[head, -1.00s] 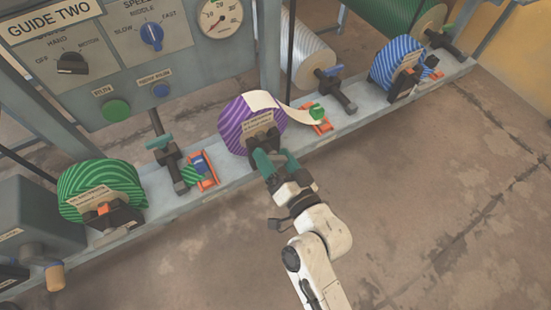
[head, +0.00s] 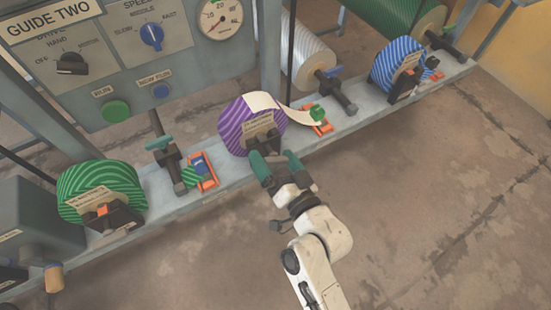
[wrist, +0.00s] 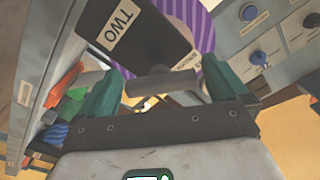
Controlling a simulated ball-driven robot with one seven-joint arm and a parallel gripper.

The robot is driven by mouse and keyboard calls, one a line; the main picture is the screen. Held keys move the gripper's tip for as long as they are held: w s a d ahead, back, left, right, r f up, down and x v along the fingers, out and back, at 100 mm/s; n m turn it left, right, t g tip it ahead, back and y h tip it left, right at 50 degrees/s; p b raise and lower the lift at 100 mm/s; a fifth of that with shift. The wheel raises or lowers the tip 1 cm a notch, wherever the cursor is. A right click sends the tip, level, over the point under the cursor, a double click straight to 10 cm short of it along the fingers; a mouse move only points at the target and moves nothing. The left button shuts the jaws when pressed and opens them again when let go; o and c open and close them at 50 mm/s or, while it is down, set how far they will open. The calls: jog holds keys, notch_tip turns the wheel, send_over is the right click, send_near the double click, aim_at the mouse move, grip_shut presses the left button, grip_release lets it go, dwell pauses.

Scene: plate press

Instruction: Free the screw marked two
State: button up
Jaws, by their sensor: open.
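The bracket marked TWO, a dark block with a label (wrist: 122,27), fills the upper part of the wrist view. Below it a grey metal bar (wrist: 160,84), seemingly the wing of its screw, lies across the space between my fingers. In the head view the bracket sits low on the front of the purple striped roll (head: 240,122), and I cannot make out the screw clearly there. My gripper (head: 275,158), with green fingers, is open just in front of the bracket. I cannot tell whether a finger touches the bar.
The grey rail (head: 336,142) also carries a green striped roll (head: 100,180) at left and a blue striped roll (head: 392,62) at right. Orange clamps (head: 204,171) stand between them. A control panel (head: 130,45) rises behind. The floor in front is clear.

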jog(key=shift+s, duration=0.1)
jog(key=v, duration=1)
jog(key=shift+s+d, duration=0.25)
jog(key=shift+d, duration=0.05)
jog(key=s+d+f+g+h, duration=0.5)
jog(key=s+d+g, duration=0.25)
jog(key=d, duration=0.45)
jog(key=s+d+f+g+h, duration=0.55)
jog(key=s+d, duration=0.35)
jog(key=d, duration=0.3)
notch_tip(320, 180, up, 38)
jog(key=g+p, duration=0.1)
jog(key=p, duration=3.6)
jog(key=shift+s+r+p, duration=0.15)
jog(key=shift+s+p, duration=0.1)
jog(key=shift+p, duration=0.1)
